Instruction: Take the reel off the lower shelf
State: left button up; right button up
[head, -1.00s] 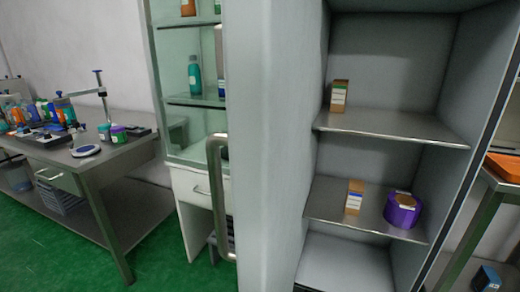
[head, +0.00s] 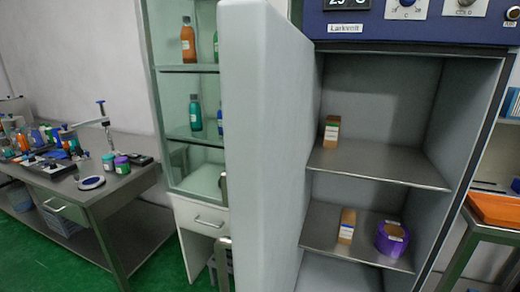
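The purple reel (head: 391,239) sits on the right part of the lower shelf (head: 328,222) inside the open grey cabinet, with a pale label on its top. A small brown box (head: 347,226) with a label stands on the same shelf, to the left of the reel and apart from it. Neither of my grippers shows in the head view.
The upper shelf (head: 375,165) holds another brown box (head: 331,131). The cabinet's thick open door (head: 262,150) stands to the left. A glass cabinet with bottles (head: 188,40) and a cluttered workbench (head: 95,190) are further left.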

aim_at(392, 239)
jog(key=i+j+z, duration=0.15)
jog(key=j+z, duration=0.25)
jog(key=i+j+z, duration=0.1)
jog(key=j+z, duration=0.7)
jog(key=j, duration=0.15)
jog(key=l, duration=0.7)
jog(key=i+l, duration=0.15)
jog(key=l, duration=0.5)
